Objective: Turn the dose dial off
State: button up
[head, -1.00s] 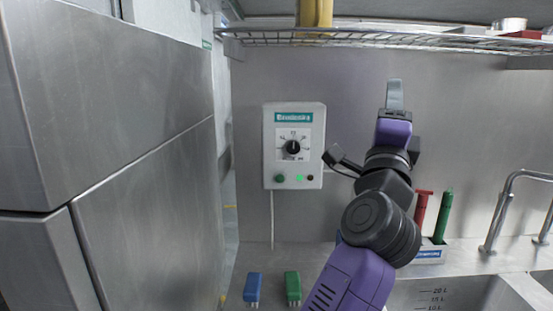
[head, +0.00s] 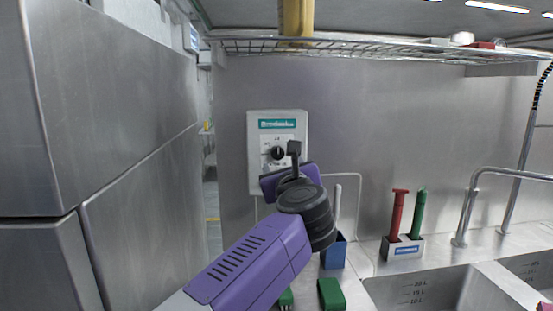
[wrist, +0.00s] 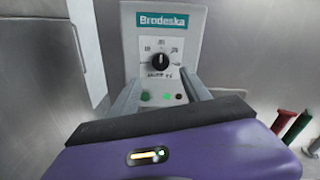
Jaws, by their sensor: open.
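The dose dial (head: 279,153) is a round black knob on a white panel of a pale wall box (head: 256,128) with a green name label. In the wrist view the dial (wrist: 160,61) shows a light pointer mark towards its top, with a printed scale around it. My gripper (wrist: 160,82) is open and empty. Its two grey fingers point at the box, one to each side and a little below the dial, with no visible contact.
A green button (wrist: 145,96), a lit green lamp and a dark lamp sit below the dial. A wire shelf (head: 370,46) hangs above. A holder (head: 402,247) with red and green tools, a sink and a tap stand right. Steel cabinets (head: 120,110) flank the left.

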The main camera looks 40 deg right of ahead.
aim_at(279, 156)
jog(key=x, duration=0.7)
jog(key=shift+d+p, duration=0.15)
jog(key=shift+p, duration=0.25)
grip_shut()
